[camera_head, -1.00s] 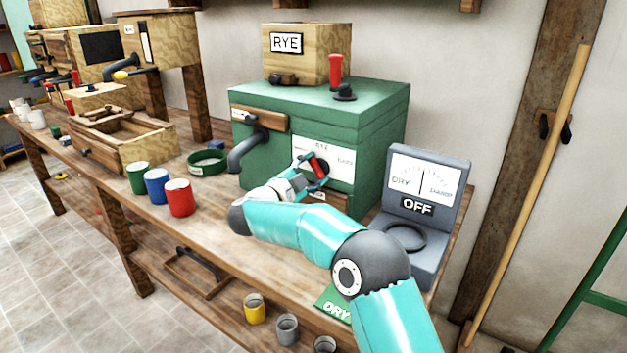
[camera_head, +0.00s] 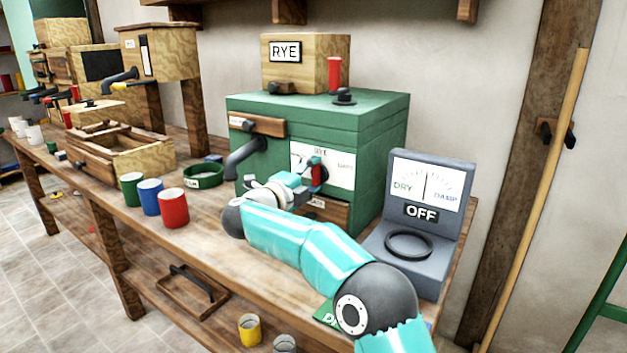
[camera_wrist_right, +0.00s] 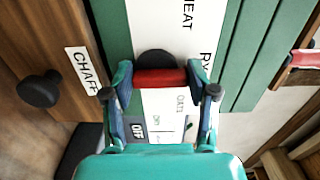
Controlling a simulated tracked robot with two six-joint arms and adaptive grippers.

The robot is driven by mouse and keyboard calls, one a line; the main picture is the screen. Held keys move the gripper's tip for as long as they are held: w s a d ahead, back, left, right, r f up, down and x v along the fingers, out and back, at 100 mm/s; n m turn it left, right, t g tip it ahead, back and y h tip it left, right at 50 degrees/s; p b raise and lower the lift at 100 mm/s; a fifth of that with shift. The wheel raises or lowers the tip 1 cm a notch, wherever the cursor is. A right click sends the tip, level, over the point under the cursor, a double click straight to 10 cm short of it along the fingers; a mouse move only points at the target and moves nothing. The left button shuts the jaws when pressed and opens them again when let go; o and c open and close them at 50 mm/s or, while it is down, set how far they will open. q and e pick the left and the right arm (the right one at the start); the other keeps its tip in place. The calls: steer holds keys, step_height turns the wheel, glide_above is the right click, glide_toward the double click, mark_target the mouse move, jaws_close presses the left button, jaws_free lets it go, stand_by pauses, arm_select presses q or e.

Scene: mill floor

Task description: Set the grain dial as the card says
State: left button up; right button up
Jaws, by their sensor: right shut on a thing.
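The grain dial's white plate (camera_head: 341,168) is on the front of the green mill (camera_head: 255,165), with RYE at its top and OATS at its right. In the right wrist view WHEAT is partly cut off on the plate (camera_wrist_right: 165,22). My right gripper (camera_head: 314,178) is shut on the dial's red handle (camera_wrist_right: 160,78), in front of its dark round base (camera_wrist_right: 157,60). The handle stands about upright, its end toward RYE. The gripper hides part of the dial in the head view. A RYE card (camera_head: 285,51) is on the wooden box atop the mill. My left gripper is out of view.
A grey meter (camera_head: 422,215) marked OFF stands right of the mill. Green, blue and red cups (camera_head: 173,204) and a green ring (camera_head: 204,175) stand left of my right arm. A CHAFF drawer knob (camera_wrist_right: 38,88) is close to the gripper.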

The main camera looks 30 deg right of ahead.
steer(key=shift+a+f, duration=0.1)
steer(key=shift+f, duration=0.3)
steer(key=o, duration=1.2)
steer(key=shift+r, duration=0.15)
steer(key=shift+c, duration=0.2)
steer(key=shift+r, duration=0.1)
steer(key=shift+s, duration=0.1)
steer(key=v, duration=1.2)
